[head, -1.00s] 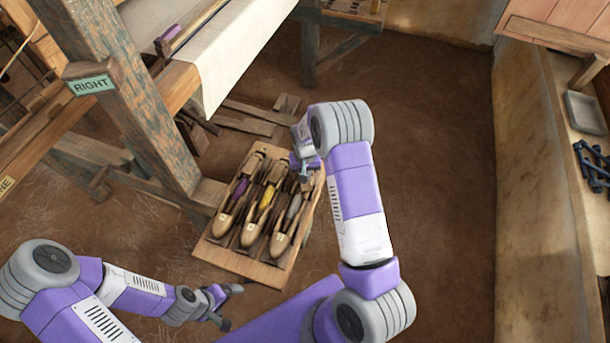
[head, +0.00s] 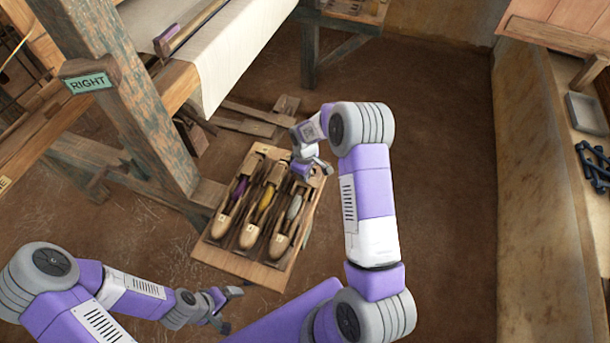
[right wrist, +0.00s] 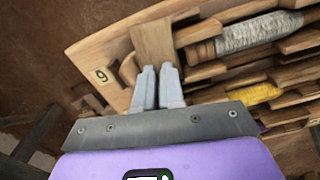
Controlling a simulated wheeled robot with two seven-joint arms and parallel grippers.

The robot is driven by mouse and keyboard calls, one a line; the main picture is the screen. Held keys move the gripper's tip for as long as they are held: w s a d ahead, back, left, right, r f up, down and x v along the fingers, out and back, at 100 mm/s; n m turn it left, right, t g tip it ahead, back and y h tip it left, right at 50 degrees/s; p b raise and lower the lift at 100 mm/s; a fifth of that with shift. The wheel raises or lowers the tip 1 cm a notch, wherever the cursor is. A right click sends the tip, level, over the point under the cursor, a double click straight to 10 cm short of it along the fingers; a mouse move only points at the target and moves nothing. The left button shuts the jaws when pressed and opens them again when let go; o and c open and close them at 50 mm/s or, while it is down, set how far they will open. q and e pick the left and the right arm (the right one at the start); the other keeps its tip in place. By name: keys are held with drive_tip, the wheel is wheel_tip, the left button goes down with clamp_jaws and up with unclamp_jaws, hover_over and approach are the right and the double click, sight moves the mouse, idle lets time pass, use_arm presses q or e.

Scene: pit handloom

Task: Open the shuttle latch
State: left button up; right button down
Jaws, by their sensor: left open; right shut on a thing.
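A wooden tray (head: 238,266) on the floor holds three boat-shaped shuttles side by side. One has purple yarn (head: 238,190), one yellow yarn (head: 267,196) and one grey yarn (head: 294,207). My right gripper (head: 306,172) is at the far right end of the tray, by the grey-yarn shuttle. In the right wrist view its fingers (right wrist: 158,72) are close together at a small wooden block (right wrist: 154,42), which I take for the latch. The fingers hide their contact with it. My left gripper (head: 230,306) is open and empty, in front of the tray.
The loom post with the "RIGHT" sign (head: 88,82) stands left of the tray, with white cloth (head: 235,55) above. Wooden treadles (head: 250,120) lie behind the tray. The floor (head: 440,130) right of my arm is clear.

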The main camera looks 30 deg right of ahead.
drive_tip(key=shift+n, duration=1)
drive_tip(key=c, duration=1.2)
unclamp_jaws()
drive_tip(key=shift+c, duration=0.2)
wheel_tip(320, 180, up, 8)
drive_tip(key=p, duration=0.5)
drive_tip(key=shift+s, duration=0.1)
